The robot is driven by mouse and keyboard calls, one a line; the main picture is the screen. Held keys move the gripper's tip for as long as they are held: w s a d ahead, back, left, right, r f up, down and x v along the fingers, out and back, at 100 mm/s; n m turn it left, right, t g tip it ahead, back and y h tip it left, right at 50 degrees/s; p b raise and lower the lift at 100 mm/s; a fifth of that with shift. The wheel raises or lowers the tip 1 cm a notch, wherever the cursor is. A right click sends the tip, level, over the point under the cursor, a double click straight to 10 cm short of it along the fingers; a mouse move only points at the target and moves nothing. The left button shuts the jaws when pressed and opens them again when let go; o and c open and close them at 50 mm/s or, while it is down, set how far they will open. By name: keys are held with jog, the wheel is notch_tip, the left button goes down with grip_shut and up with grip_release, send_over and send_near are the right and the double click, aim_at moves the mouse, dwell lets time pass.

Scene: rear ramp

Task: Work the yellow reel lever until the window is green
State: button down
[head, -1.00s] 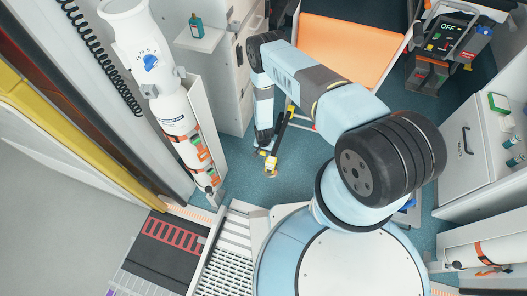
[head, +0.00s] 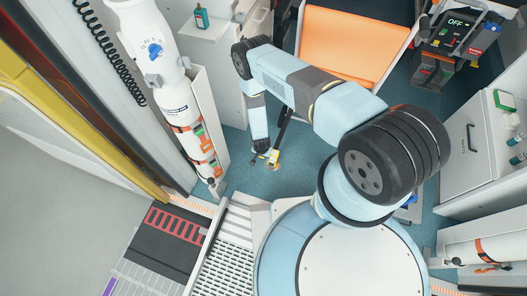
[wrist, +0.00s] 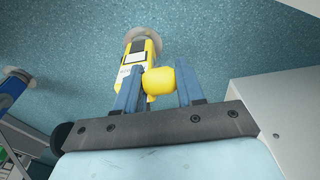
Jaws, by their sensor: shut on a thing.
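A yellow knob (wrist: 160,80), which looks like the end of the reel lever, sits between the two blue fingers of my gripper (wrist: 158,88) in the wrist view. My gripper is shut on it. Just behind it is a yellow body (wrist: 151,48) with white and dark panels; I see no green on it, and cannot tell which panel is the window. In the head view my gripper (head: 266,157) is low over the floor, with a small yellow part (head: 274,158) at its fingertips. A dark strip (head: 287,122) runs up from there. The fingers hide part of the yellow body.
An orange seat (head: 355,45) stands behind. A white cylinder (head: 150,50) in a wall holder is at left, and a ramp or step edge (head: 165,235) at lower left. A console reading OFF (head: 455,30) is at upper right. Blue floor (head: 245,180) is clear around the gripper.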

jog(key=shift+s+a+f, duration=0.2)
jog(key=shift+s+f, duration=0.05)
jog(key=shift+s, duration=0.25)
jog(key=c, duration=0.8)
grip_release()
jog(key=shift+w, duration=0.1)
jog(key=shift+o, duration=0.2)
jog(key=shift+r, duration=0.55)
notch_tip(320, 180, up, 13)
jog(key=s, duration=0.1)
jog(key=shift+s+a+f, duration=0.15)
jog(key=shift+s+a, duration=0.1)
jog(key=shift+s, duration=0.1)
